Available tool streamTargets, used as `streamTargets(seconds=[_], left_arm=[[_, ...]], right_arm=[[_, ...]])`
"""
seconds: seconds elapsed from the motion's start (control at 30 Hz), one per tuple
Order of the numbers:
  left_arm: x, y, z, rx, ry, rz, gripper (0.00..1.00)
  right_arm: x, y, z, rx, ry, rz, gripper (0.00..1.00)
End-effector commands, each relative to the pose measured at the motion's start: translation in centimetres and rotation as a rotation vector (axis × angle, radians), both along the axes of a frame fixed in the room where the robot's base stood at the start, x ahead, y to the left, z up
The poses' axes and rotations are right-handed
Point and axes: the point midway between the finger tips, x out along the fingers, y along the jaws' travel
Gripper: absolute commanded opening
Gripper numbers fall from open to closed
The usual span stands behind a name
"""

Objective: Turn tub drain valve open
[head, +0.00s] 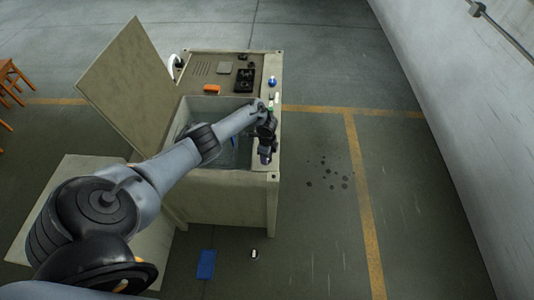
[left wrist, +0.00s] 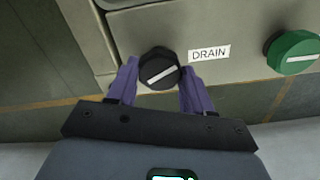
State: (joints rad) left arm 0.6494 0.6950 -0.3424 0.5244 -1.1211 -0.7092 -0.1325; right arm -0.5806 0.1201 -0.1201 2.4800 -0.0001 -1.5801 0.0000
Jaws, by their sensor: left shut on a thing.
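The drain valve knob (left wrist: 160,68) is a round black knob with a white bar mark, beside a white "DRAIN" label (left wrist: 209,53) on the beige machine panel. In the left wrist view its white bar is slanted, rising to the right. My left gripper (left wrist: 157,84) has its two purple fingers on either side of the knob, shut on it. In the head view my left gripper (head: 266,152) is at the right side of the beige tub machine (head: 225,205), and the knob is hidden there. My right gripper is not in view.
A green knob (left wrist: 293,52) sits to the right of the label. A raised lid panel (head: 128,88) stands at the tub's left. An orange block (head: 212,90) lies on the machine top. A blue item (head: 206,264) lies on the floor.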

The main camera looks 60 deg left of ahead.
Motion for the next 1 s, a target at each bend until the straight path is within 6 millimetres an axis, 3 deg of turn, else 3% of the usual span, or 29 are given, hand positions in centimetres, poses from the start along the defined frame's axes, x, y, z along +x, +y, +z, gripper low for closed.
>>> streamTargets(seconds=[1.0], left_arm=[[0.1,-0.1,0.1,-0.002,0.001,0.933,0.20]], right_arm=[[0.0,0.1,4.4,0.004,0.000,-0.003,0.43]])
